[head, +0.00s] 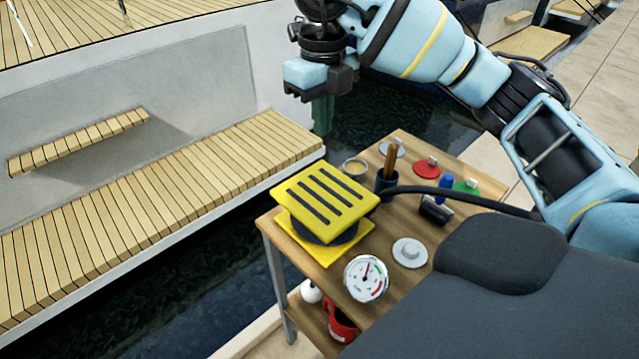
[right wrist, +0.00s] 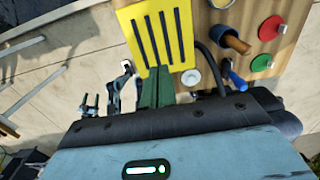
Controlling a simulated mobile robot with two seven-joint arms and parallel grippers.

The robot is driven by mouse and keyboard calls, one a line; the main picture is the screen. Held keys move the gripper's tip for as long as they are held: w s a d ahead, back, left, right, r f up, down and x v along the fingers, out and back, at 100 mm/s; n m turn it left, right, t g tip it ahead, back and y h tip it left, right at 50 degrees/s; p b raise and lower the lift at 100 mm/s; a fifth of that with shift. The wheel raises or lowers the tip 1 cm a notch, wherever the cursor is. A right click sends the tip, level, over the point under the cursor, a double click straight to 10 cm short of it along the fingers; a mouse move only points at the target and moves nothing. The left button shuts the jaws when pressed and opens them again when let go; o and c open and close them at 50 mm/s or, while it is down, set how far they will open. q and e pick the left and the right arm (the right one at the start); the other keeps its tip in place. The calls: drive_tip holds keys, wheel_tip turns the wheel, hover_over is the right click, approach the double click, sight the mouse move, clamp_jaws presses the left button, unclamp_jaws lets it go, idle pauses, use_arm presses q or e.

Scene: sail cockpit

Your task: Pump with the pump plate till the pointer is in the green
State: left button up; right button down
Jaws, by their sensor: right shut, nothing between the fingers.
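The pump plate (head: 325,194) is yellow with dark grip strips. It sits raised above a black bellows (head: 318,232) and a yellow base (head: 298,246) on the wooden table. It also shows in the right wrist view (right wrist: 150,18). The round white gauge (head: 366,278) stands in front of the pump. Its pointer leans up, slightly right, but its exact place against the coloured bands is too small to read. My right gripper (head: 322,128) is shut and empty, above and behind the plate, apart from it. Its green fingers (right wrist: 157,88) overlap the plate's edge in the right wrist view. My left gripper is not in view.
The table (head: 428,152) also holds a dark cup with brown handles (head: 388,172), a red lid (head: 426,168), a grey lid (head: 409,252) and a blue-topped item (head: 445,186). A black hose (head: 460,198) runs right. A red mug (head: 341,326) sits below. Water lies left.

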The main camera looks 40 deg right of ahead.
drive_tip(key=shift+r, duration=0.1)
idle(0.3)
drive_tip(key=b, duration=0.1)
approach(322, 192)
wheel_tip(322, 192, down, 7)
drive_tip(key=shift+r, duration=0.2)
drive_tip(key=shift+f, duration=0.1)
drive_tip(key=shift+f, duration=0.1)
